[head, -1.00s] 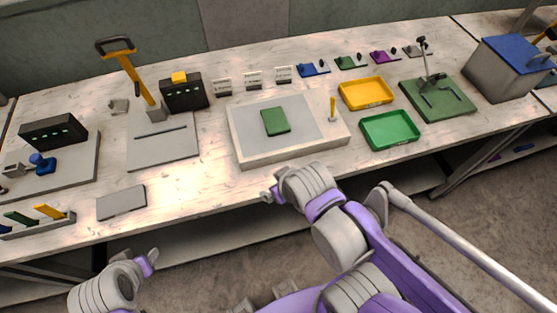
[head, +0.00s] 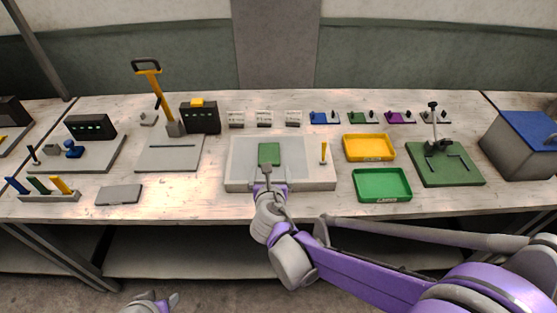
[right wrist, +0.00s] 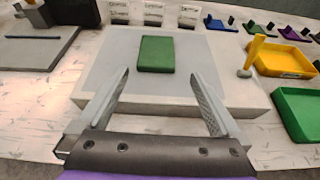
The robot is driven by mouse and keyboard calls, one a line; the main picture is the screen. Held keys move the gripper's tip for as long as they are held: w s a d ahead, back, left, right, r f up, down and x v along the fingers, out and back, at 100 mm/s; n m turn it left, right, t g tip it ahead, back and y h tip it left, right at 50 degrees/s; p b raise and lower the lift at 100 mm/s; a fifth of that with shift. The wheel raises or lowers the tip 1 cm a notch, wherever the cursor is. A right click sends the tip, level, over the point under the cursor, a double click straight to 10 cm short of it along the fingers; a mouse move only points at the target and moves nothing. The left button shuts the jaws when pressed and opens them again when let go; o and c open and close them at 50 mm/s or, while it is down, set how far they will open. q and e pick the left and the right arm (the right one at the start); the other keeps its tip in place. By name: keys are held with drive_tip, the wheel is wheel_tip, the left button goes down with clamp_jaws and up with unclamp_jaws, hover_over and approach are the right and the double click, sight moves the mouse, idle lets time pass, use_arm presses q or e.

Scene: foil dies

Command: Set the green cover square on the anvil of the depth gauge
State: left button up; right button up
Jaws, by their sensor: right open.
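A green block, which I take to be the green cover (head: 269,154), lies flat on a raised pale grey plate (head: 314,174). In the right wrist view the cover (right wrist: 156,53) lies beyond my fingertips, between their lines. My right gripper (head: 268,178) is open and empty, just in front of the cover and not around it. Its spread fingers also show in the right wrist view (right wrist: 160,88). My left gripper (head: 165,300) is low at the bottom edge, its jaws unclear. A green-based stand with a post (head: 440,164) may be the depth gauge; I cannot make out its anvil for sure.
A yellow hammer-like tool (head: 323,152) stands on the plate's right side. Yellow (head: 370,158) and green (head: 382,197) trays lie right of it. A black box (head: 200,118) and a yellow-handled lever (head: 155,90) stand at left. The bench front between plate and flat grey slab (head: 118,195) is clear.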

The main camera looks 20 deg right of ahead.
approach(269, 153)
drive_tip(key=shift+f+x, duration=0.2)
drive_tip(key=shift+x, duration=1.75)
drive_tip(key=x, duration=0.4)
drive_tip(key=shift+w+r+p, duration=0.1)
drive_tip(key=shift+w+p, duration=0.15)
drive_tip(key=shift+p, duration=0.1)
use_arm(q)
drive_tip(key=shift+w+a+r, duration=0.1)
drive_tip(key=shift+w+r, duration=0.25)
drive_tip(key=shift+r, duration=0.15)
use_arm(e)
drive_tip(key=shift+s, duration=0.1)
drive_tip(key=c, duration=1.3)
drive_tip(key=shift+o, duration=0.2)
wheel_tip(269, 153, up, 9)
drive_tip(key=shift+f, duration=0.1)
drive_tip(key=shift+s, duration=0.35)
use_arm(q)
drive_tip(key=shift+w+r, duration=0.15)
drive_tip(key=shift+r, duration=0.2)
use_arm(e)
drive_tip(key=s+f, duration=0.1)
drive_tip(key=s, duration=0.1)
drive_tip(key=s+f, duration=0.4)
drive_tip(key=shift+d+f, duration=0.15)
drive_tip(key=shift+d, duration=0.15)
